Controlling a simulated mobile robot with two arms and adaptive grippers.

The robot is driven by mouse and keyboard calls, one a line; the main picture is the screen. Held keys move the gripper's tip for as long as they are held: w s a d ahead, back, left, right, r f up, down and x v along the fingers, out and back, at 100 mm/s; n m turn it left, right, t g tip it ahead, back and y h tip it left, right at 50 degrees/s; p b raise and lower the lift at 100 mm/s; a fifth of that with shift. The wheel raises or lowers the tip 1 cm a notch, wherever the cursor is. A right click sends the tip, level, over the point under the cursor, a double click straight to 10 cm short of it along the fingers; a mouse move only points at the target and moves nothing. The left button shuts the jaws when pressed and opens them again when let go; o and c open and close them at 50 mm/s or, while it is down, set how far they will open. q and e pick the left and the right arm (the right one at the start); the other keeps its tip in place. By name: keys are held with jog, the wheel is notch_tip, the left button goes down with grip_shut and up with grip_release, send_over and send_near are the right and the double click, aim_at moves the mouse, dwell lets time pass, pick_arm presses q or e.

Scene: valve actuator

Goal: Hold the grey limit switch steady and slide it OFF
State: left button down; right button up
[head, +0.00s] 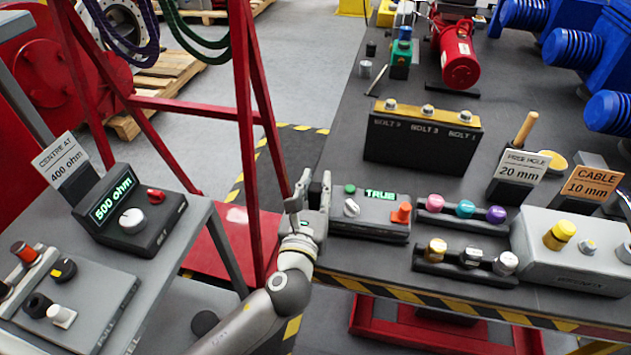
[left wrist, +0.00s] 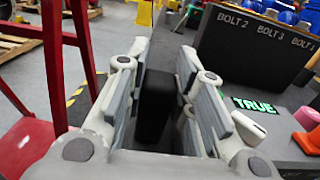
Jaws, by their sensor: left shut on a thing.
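A dark grey box with a lit "TRUE" display (head: 370,222) sits at the table's near left corner. On top it has a green button (head: 350,188), a small light grey switch lever (head: 351,207) and an orange knob (head: 401,213). My left gripper (head: 314,190) is at the box's left end, with its fingers upright and shut on a black block (left wrist: 155,105). Whether the block is joined to the box is hidden. In the left wrist view the "TRUE" display (left wrist: 256,108) shows right of the fingers. My right gripper is not in view.
A black bolt block (head: 422,140) stands behind the box. Racks of coloured knobs (head: 459,209) and metal knobs (head: 467,258) are to its right. A red frame (head: 245,120) stands left of my arm. A side table has a "500 ohm" box (head: 130,215).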

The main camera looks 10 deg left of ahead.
aim_at(403, 214)
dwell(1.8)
